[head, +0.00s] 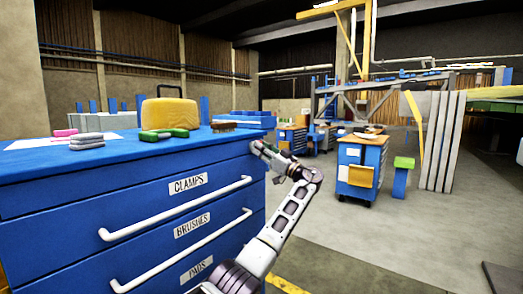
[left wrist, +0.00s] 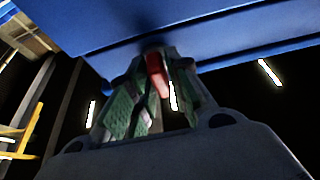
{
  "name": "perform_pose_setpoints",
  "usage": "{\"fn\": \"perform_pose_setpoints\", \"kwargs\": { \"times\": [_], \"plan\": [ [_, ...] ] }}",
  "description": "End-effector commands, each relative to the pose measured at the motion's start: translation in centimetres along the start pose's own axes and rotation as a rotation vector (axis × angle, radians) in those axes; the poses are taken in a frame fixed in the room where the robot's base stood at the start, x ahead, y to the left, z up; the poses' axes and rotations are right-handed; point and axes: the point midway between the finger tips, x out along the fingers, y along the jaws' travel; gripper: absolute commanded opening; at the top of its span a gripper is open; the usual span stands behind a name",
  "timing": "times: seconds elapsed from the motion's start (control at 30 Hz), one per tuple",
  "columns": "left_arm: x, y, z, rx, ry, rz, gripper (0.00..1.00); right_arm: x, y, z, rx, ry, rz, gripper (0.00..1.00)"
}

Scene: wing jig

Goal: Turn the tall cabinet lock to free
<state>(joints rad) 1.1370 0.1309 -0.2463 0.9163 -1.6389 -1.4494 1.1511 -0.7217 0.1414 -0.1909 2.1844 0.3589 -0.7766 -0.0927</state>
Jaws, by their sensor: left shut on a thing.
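The blue drawer cabinet (head: 100,195) fills the left of the head view, with drawers labelled CLAMPS, BRUSHES and PADS. My left gripper (head: 258,147) is at the cabinet's right end, just below the top edge. In the left wrist view, my left gripper (left wrist: 160,64) has its green-padded fingers around a small red tab (left wrist: 154,76) under a blue surface (left wrist: 190,40). It is shut on this tab, which looks like the lock's handle. The lock's base is dark and mostly hidden by the fingers. My right gripper is in neither view.
On the cabinet top are a yellow case (head: 170,114), a brush (head: 224,126), green blocks (head: 165,133), grey pads (head: 87,141) and a blue bin (head: 245,119). A small blue cart (head: 361,165) stands further back. The floor to the right is open.

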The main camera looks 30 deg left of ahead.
Motion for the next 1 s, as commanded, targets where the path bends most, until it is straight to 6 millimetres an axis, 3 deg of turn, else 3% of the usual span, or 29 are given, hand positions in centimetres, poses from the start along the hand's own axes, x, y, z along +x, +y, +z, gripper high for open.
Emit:
{"fn": "perform_pose_setpoints", "kwargs": {
  "times": [0.13, 0.17, 0.27, 0.73, 1.0],
  "plan": [
    [0.2, 0.0, -0.1, -0.002, 0.001, 0.000, 0.00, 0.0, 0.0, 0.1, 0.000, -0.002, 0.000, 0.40],
    [0.2, 0.0, -0.1, -0.002, 0.001, 0.000, 0.23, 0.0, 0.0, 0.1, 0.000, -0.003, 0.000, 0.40],
    [0.2, 0.0, -0.1, -0.002, 0.001, 0.000, 0.36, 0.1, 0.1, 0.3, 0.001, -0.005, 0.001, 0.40],
    [-0.4, 0.0, 0.0, 0.000, 0.000, 0.002, 0.36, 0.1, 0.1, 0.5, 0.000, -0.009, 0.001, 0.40],
    [-3.0, 0.1, 0.0, 0.000, 0.000, 0.003, 0.36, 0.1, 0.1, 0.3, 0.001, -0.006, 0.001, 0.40]
  ]
}}
